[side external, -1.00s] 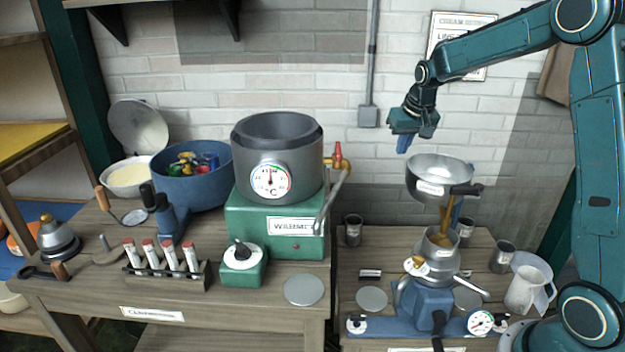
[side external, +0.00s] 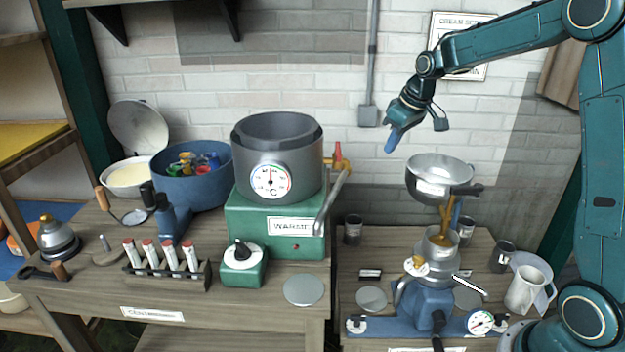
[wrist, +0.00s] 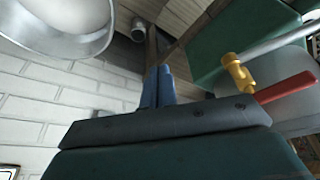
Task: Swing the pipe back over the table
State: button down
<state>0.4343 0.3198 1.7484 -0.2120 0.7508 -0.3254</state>
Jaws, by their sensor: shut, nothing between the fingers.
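The grey pipe (side external: 332,202) runs from the brass tap at the right of the warmer, slanting down and left, its lower end near the warmer's right front edge. The pipe also shows in the wrist view (wrist: 283,38), beside the brass tap body (wrist: 237,72) and red tap handle (wrist: 286,87). My gripper (side external: 390,143) is in the air right of the tap, blue fingers shut and empty, tilted down and left. In the wrist view the shut fingers (wrist: 157,86) are apart from the pipe.
The green warmer (side external: 250,222) carries a grey pot with a dial (side external: 270,181). A steel bowl (side external: 438,178) stands above the blue separator (side external: 428,305), below and right of my gripper. A small dark cup (side external: 353,229) is on the right table. Free air lies between tap and bowl.

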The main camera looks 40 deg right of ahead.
aim_at(331, 203)
jog(key=s+a+r+n+y, duration=0.3)
jog(key=s+a+n, duration=0.2)
jog(key=n, duration=0.6)
jog(key=s+a+r+n+g+y, duration=0.1)
jog(key=s+a+n, duration=0.4)
jog(key=a+n, duration=0.5)
notch_tip(331, 203, up, 3)
jog(key=shift+s+a+f+n+y, duration=0.2)
jog(key=shift+n+y, duration=0.2)
jog(key=shift+y, duration=0.5)
jog(key=shift+f, duration=0.1)
jog(key=w+r+x, duration=0.1)
jog(key=w+x, duration=0.1)
jog(key=x, duration=1)
jog(key=shift+w+a, duration=0.3)
jog(key=shift+a, duration=0.1)
jog(key=shift+w+a, duration=0.1)
jog(key=shift+w+a+m, duration=0.5)
jog(key=shift+w+a, duration=0.15)
jog(key=shift+w, duration=0.25)
